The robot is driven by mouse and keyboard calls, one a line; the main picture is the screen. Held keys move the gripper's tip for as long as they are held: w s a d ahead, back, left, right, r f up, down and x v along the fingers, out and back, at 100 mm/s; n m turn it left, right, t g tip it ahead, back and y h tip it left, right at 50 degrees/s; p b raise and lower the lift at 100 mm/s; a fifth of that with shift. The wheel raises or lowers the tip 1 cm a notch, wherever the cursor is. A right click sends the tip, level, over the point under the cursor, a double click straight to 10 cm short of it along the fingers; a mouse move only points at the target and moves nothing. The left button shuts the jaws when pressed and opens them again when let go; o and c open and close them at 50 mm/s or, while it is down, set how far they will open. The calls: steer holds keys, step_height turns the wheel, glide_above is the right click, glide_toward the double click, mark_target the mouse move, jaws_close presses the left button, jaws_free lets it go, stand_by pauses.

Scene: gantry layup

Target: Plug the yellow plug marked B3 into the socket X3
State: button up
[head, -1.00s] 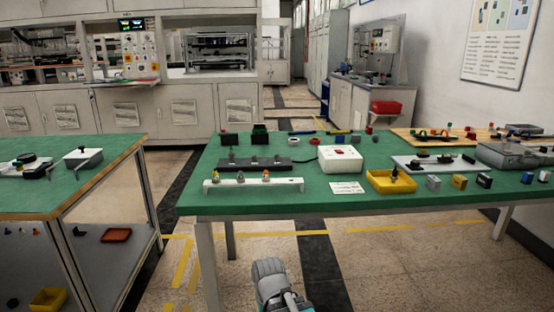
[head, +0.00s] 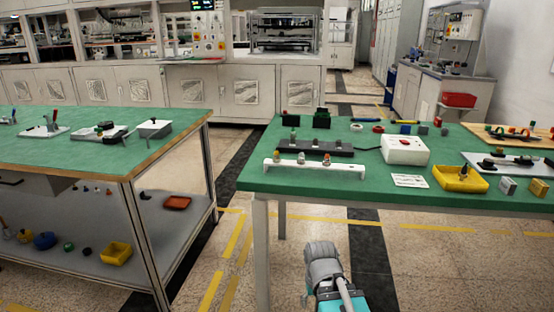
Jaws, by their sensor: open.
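A white rail (head: 345,169) stands near the front edge of the right green table and carries small plugs. Its left plug (head: 276,158) looks yellowish, its middle plug (head: 301,158) grey and its right plug (head: 327,160) orange-red. A dark bar (head: 345,149) with small fittings on top lies behind the rail. No B3 or X3 marking is readable, so I cannot tell which plug or socket is which. A grey and teal part of my arm shows at the bottom, in front of the table. My gripper is not visible.
A white box (head: 393,155) with a red switch, a white card (head: 409,181) and a yellow tray (head: 444,181) share the right table (head: 370,183). Another green-topped table (head: 60,155) stands at left, with a floor gap between. A grey board (head: 478,161) lies at right.

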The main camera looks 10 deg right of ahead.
steer(key=shift+c, duration=0.7)
step_height(320, 180, up, 49)
steer(key=n+p, duration=1.4)
steer(key=p, duration=3.5)
glide_above(277, 157)
steer(key=shift+w+d+r+n, duration=0.1)
steer(key=shift+w+d+n, duration=0.1)
steer(key=shift+w+n, duration=0.4)
step_height(277, 157, down, 9)
steer(key=b, duration=0.8)
steer(key=shift+r, duration=0.2)
